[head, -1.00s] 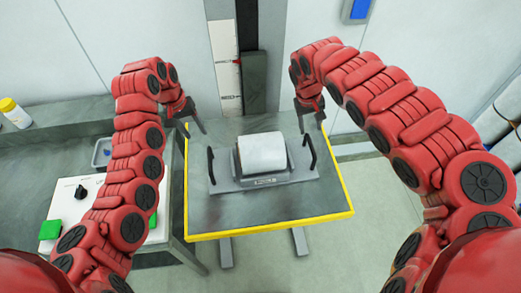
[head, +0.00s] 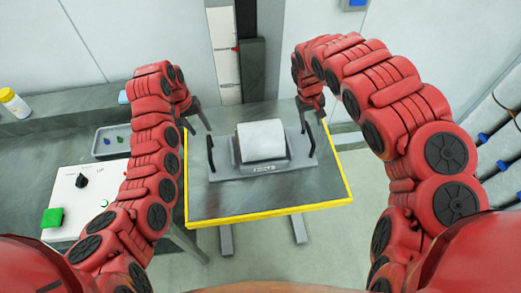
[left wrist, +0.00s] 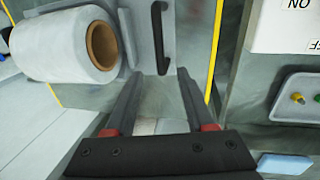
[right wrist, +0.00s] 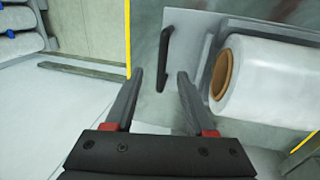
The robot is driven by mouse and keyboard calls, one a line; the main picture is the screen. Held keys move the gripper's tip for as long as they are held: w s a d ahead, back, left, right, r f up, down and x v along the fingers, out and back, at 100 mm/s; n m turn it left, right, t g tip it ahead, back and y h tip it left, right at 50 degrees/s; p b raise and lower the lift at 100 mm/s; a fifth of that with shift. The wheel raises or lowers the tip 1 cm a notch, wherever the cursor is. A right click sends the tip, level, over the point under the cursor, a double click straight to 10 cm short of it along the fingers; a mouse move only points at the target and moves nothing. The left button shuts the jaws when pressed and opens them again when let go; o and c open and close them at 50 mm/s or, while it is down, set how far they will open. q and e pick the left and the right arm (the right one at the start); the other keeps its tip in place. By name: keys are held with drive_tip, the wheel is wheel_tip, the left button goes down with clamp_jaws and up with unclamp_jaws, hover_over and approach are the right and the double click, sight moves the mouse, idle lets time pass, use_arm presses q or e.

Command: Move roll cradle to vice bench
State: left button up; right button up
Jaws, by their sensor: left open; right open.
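The roll cradle (head: 262,172) is a grey tray with a black handle at each end, holding a white roll (head: 261,141). It stands on a yellow-edged grey table (head: 270,200). My left gripper (head: 197,122) is open and empty, near the cradle's left handle (head: 210,152); in the left wrist view that handle (left wrist: 162,38) is just beyond the fingertips. My right gripper (head: 310,112) is open near the right handle (head: 308,137); in the right wrist view that handle (right wrist: 165,58) is beyond the fingertips. Neither gripper touches a handle. I cannot tell which surface is the vice bench.
At the left, a grey bench (head: 30,165) bears a white control box (head: 85,200) with a green button, a small tray (head: 110,142) and a yellow-capped bottle (head: 13,103). Large white rolls (head: 495,130) are racked at the right. Floor shows in front of the table.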

use_arm(q)
approach(214, 152)
drive_tip(key=f, duration=0.1)
drive_tip(key=d+f, duration=0.1)
drive_tip(key=f, duration=0.3)
drive_tip(key=shift+d+f, duration=0.25)
drive_tip(key=shift+d, duration=0.15)
use_arm(e)
drive_tip(key=x, duration=1.2)
drive_tip(key=shift+s+a+f, duration=0.25)
drive_tip(key=shift+f, duration=0.1)
use_arm(q)
clamp_jaws()
use_arm(e)
clamp_jaws()
use_arm(q)
drive_tip(key=shift+w+r, duration=0.1)
use_arm(e)
drive_tip(key=shift+w+r, duration=0.1)
drive_tip(key=shift+r, duration=0.05)
